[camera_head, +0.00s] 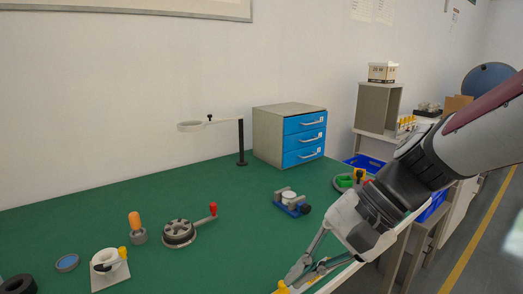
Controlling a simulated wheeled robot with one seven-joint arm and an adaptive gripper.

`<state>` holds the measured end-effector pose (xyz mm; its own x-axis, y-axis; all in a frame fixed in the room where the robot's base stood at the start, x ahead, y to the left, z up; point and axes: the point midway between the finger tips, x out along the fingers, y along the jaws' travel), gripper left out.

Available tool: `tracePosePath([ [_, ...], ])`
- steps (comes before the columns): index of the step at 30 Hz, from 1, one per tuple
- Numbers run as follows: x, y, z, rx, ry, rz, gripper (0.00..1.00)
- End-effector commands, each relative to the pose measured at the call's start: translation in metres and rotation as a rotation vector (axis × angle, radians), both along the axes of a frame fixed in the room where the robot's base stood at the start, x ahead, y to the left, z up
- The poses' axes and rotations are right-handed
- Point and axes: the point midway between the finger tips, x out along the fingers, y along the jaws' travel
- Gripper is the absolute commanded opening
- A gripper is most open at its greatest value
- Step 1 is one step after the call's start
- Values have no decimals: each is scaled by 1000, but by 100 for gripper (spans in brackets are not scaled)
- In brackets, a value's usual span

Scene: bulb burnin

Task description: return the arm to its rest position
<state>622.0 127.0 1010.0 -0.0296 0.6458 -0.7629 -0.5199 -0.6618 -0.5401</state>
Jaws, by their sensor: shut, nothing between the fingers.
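My arm (435,150) reaches in from the right side of the head view. My gripper (285,288) points down and to the left at the front edge of the green table (240,215). Its fingertips show yellow at the bottom of the view and are partly cut off by the frame edge. The fingers are shut with nothing visible between them. No object touches the visible part of the gripper.
On the table stand a blue-drawer cabinet (303,141), a ring stand (241,143), a blue clamp fixture (292,202), a round fixture with a red-knobbed lever (179,233), an orange-topped piece (135,222) and a white holder (107,262). Shelves (378,106) stand behind my arm.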

Motion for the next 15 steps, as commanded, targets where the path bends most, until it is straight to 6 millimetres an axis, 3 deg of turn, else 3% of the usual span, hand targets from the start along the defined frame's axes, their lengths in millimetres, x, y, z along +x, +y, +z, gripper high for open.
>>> tracePosePath([
  [1,-19,-6,2,-64,-38,53,0],
  [6,-74,-38,2,-280,-143,213,0],
  [15,-130,-93,-1,-559,-277,386,0],
])
